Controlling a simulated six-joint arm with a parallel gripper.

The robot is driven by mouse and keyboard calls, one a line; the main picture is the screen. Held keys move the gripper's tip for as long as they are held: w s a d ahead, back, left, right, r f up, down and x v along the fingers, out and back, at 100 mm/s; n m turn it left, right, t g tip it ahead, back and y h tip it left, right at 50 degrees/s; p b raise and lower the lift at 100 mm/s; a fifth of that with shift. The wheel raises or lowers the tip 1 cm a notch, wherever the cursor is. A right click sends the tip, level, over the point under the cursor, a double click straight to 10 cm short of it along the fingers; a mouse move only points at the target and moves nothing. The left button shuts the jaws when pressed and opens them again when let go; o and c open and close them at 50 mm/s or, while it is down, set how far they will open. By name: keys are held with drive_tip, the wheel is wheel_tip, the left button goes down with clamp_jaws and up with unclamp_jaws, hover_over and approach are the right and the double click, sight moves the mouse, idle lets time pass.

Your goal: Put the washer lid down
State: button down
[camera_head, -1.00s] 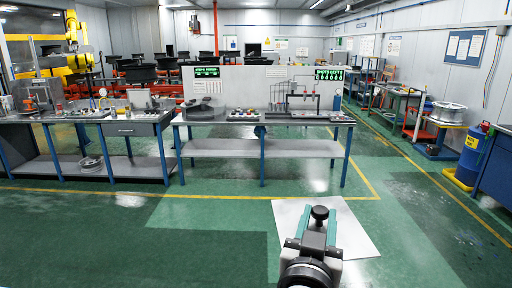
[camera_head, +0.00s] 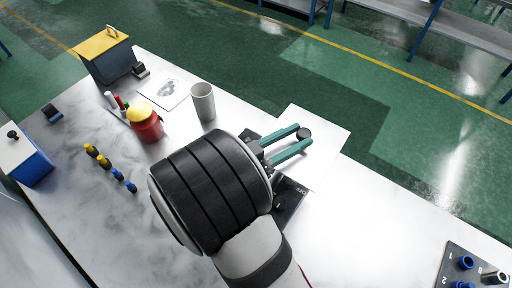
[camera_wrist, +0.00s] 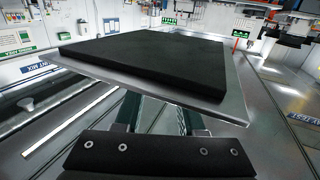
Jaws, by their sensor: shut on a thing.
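My gripper (camera_head: 303,136) has two teal fingers shut on the knob. The plate lies beyond the fingertips in the head view, overlapping the table's far edge and the floor. The wrist view shows a grey plate (camera_wrist: 235,95) with a thick black slab (camera_wrist: 150,58) on its face, close in front of the fingers. The plate hides the fingertips there. Whether the lid touches anything below cannot be told.
A marble-white table (camera_head: 345,235) lies below. Left are a grey cup (camera_head: 203,102), red jar (camera_head: 146,125), picture card (camera_head: 168,90), yellow-topped box (camera_head: 105,62), blue box (camera_head: 27,160) and several small fittings (camera_head: 117,174). A dark panel (camera_head: 287,198) lies partly behind my wrist. Right front is a dark rack (camera_head: 465,268).

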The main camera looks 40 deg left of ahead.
drive_tip(key=s+a+f, duration=0.4)
drive_tip(key=a+f, duration=0.6)
drive_tip(key=shift+s+a+f, duration=0.25)
drive_tip(key=shift+a, duration=0.05)
drive_tip(key=shift+f, duration=0.15)
drive_tip(key=c, duration=0.5)
unclamp_jaws()
